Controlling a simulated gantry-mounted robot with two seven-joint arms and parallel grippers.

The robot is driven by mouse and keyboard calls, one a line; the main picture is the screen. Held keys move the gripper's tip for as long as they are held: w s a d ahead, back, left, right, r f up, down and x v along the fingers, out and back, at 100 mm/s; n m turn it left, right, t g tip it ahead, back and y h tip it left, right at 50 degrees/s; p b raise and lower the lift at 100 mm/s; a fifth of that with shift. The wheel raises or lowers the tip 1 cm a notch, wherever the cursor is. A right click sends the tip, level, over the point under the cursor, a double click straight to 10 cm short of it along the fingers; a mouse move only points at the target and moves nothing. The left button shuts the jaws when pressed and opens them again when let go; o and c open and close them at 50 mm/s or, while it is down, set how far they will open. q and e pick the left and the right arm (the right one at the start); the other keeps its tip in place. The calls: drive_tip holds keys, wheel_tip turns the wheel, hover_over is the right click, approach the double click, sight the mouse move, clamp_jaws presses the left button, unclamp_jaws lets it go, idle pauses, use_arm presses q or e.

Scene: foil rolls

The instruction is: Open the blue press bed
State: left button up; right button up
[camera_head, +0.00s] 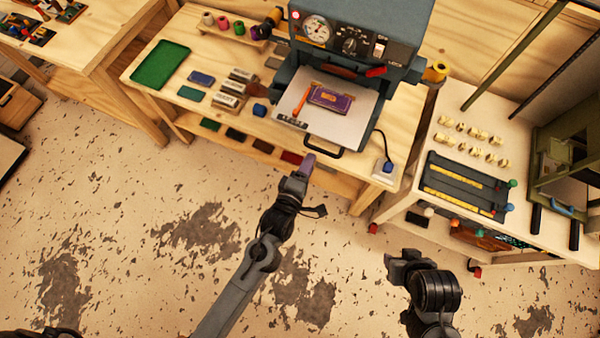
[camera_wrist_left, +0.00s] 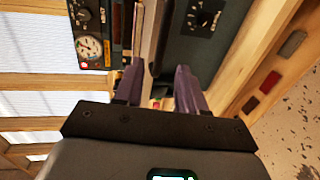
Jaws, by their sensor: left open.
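The blue-grey press (camera_head: 350,30) stands on the wooden bench, with a gauge and a dial on its front. Its bed, a pale plate (camera_head: 345,122), sticks out in front of the press head. A purple block (camera_head: 331,97) and an orange stick (camera_head: 300,103) lie on it. A dark handle (camera_head: 323,150) is at the bed's front edge. My left gripper (camera_head: 306,163) is open just below and left of the handle; whether it touches is unclear. Its purple fingers (camera_wrist_left: 158,85) point toward the press in the left wrist view. My right gripper (camera_head: 397,262) is off to the lower right, its jaws unclear.
A green tray (camera_head: 160,65), small coloured blocks and a rack of spools (camera_head: 232,28) are on the bench left of the bed. A cable runs to a small box (camera_head: 387,168) on the right. A side table (camera_head: 490,150) holds pale letter pieces. The floor in front is open.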

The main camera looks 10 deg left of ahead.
use_arm(q)
drive_tip(key=v, duration=0.6)
drive_tip(key=shift+r, duration=0.1)
idle(0.3)
drive_tip(key=s+a+r+m+g+y+p, duration=0.25)
drive_tip(key=a+r+m+p, duration=0.25)
drive_tip(key=a+r+p, duration=0.55)
drive_tip(key=s+a+m+g, duration=0.5)
drive_tip(key=s+m+g, duration=0.4)
drive_tip(key=s+m, duration=0.3)
drive_tip(key=shift+r+m+y, duration=0.3)
drive_tip(key=shift+r+y, duration=0.15)
drive_tip(key=shift+r, duration=0.05)
